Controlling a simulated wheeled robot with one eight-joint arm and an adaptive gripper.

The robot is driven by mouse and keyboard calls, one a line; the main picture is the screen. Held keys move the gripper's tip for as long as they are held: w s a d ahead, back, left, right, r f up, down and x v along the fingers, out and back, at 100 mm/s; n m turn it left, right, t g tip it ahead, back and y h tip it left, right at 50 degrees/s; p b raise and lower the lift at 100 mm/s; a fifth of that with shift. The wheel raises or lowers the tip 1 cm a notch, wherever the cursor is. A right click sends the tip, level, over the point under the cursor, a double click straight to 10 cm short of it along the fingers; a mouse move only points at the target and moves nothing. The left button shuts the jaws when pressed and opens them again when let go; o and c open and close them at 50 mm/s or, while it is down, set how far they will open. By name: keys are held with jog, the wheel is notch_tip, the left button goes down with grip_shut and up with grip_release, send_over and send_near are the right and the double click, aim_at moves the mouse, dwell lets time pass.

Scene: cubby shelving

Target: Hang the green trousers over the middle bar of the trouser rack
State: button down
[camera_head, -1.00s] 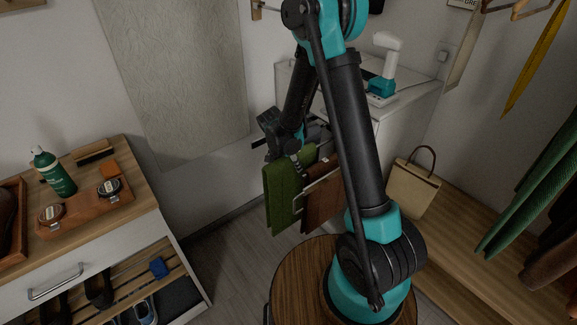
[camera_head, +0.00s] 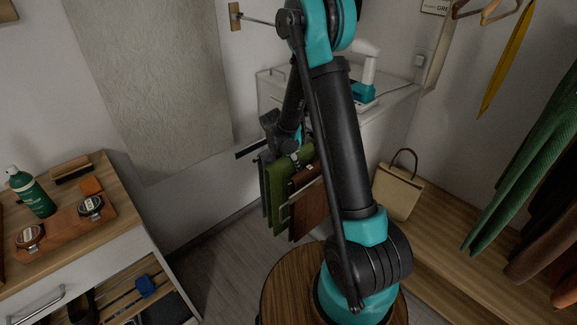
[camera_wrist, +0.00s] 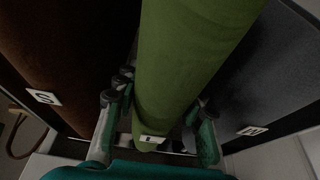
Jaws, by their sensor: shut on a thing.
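The green trousers (camera_head: 279,190) hang folded beneath my gripper (camera_head: 293,156) in the head view. The wrist view shows the green cloth (camera_wrist: 185,50) between the two fingers of my gripper (camera_wrist: 158,105), with a small white tag at its near end. Brown trousers (camera_head: 308,208) hang close on the right, and dark grey trousers (camera_head: 263,188) show on the left edge. In the wrist view the brown pair (camera_wrist: 60,50) is left and the grey pair (camera_wrist: 265,75) right, each tagged. The middle bar is hidden, so I cannot tell whether the green cloth rests on it.
A white cabinet (camera_head: 392,112) stands behind the rack. A tan handbag (camera_head: 397,190) sits on the wooden bench (camera_head: 437,225) at right. Garments hang at far right. A dresser (camera_head: 75,235) stands at left, with open floor (camera_head: 220,262) between.

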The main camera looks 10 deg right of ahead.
jog(key=shift+w+d, duration=0.75)
jog(key=shift+d, duration=0.3)
jog(key=shift+w+d, duration=0.75)
jog(key=shift+d, duration=0.3)
jog(key=shift+f, duration=0.45)
jog(key=c, duration=0.8)
grip_release()
jog(key=shift+c, duration=0.2)
jog(key=shift+a, duration=0.1)
